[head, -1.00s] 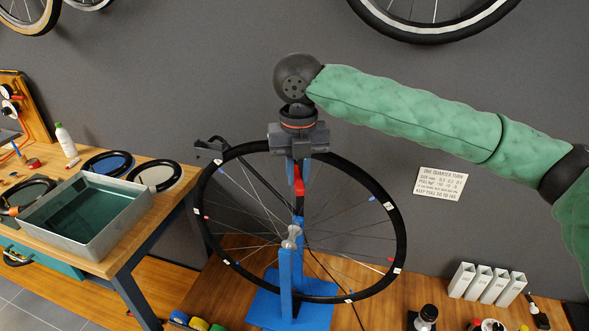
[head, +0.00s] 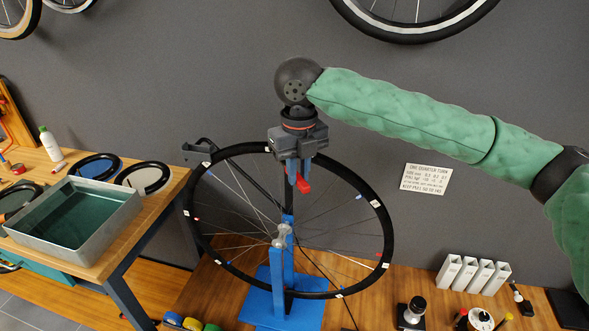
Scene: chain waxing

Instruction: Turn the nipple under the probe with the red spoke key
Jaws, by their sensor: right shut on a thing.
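My right gripper (head: 300,180) points down in front of the upper part of the wheel, with its fingers shut on the red spoke key (head: 303,184). The key sticks out below the fingertips, below the rim's top. I cannot tell whether it touches a spoke or nipple. The black-rimmed wheel (head: 378,204) stands upright in the blue truing stand (head: 280,265), with small coloured and white marks around the rim. A dark probe arm (head: 199,147) reaches to the rim at the upper left. My left gripper is not in view.
A metal tank of green liquid (head: 122,223) sits on the left bench. A printed note (head: 426,179) hangs on the wall.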

